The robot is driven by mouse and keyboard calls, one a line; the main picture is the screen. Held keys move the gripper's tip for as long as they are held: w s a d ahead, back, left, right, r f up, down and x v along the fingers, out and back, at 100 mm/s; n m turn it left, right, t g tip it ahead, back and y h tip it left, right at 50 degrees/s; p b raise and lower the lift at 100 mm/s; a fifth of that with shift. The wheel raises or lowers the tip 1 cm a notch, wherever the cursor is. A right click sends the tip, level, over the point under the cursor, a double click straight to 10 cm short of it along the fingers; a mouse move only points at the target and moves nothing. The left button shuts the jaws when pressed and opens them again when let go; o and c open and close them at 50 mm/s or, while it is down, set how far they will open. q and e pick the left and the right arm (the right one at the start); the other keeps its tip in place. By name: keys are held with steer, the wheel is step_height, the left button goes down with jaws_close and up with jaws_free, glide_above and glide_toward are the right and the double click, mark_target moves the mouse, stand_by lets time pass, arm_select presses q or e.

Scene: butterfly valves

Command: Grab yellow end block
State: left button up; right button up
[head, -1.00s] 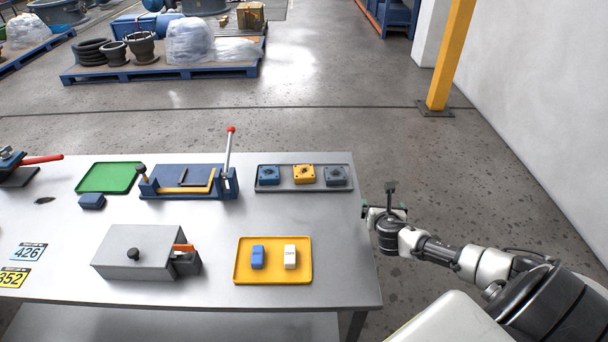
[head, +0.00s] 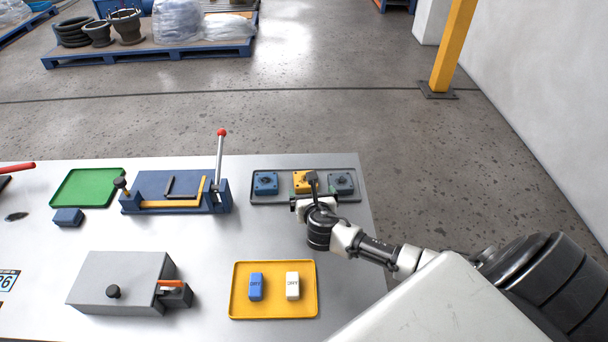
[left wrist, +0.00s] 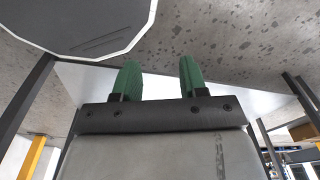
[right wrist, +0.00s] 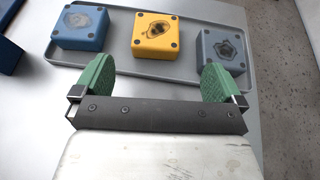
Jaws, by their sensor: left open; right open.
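The yellow end block (head: 301,181) sits in the middle of the grey tray (head: 285,200), between a blue block (head: 265,183) and a grey-blue block (head: 342,183). In the right wrist view the yellow end block (right wrist: 155,34) shows whole, with a dark recess on top. My right gripper (right wrist: 158,80) is open and empty, its green fingers apart over the tray's near edge, short of the yellow end block. In the head view my right wrist hides part of the block. My left gripper (left wrist: 160,78) is open and empty in the left wrist view, away from the blocks.
A blue fixture (head: 175,191) with an upright red-knobbed lever (head: 221,155) stands left of the tray. A yellow tray (head: 273,311) with a blue and a white piece lies in front. A grey box (head: 120,282) and green tray (head: 88,187) are further left.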

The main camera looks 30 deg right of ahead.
mark_target(306, 182)
steer(key=shift+x, duration=1.2)
steer(key=shift+w+d+f, duration=0.15)
steer(key=shift+w+d, duration=0.05)
steer(key=shift+w, duration=0.25)
steer(key=x, duration=0.4)
steer(key=shift+w+a+f, duration=0.1)
steer(key=shift+w, duration=0.35)
steer(key=shift+w+f, duration=0.15)
steer(key=shift+w, duration=0.15)
arm_select(q)
steer(key=shift+s+a+f, duration=0.1)
steer(key=shift+s+a, duration=0.25)
steer(key=shift+s, duration=0.35)
arm_select(e)
steer(key=shift+d, duration=0.2)
steer(key=c, duration=0.4)
arm_select(q)
steer(key=shift+s, duration=0.25)
arm_select(e)
steer(key=c, duration=0.7)
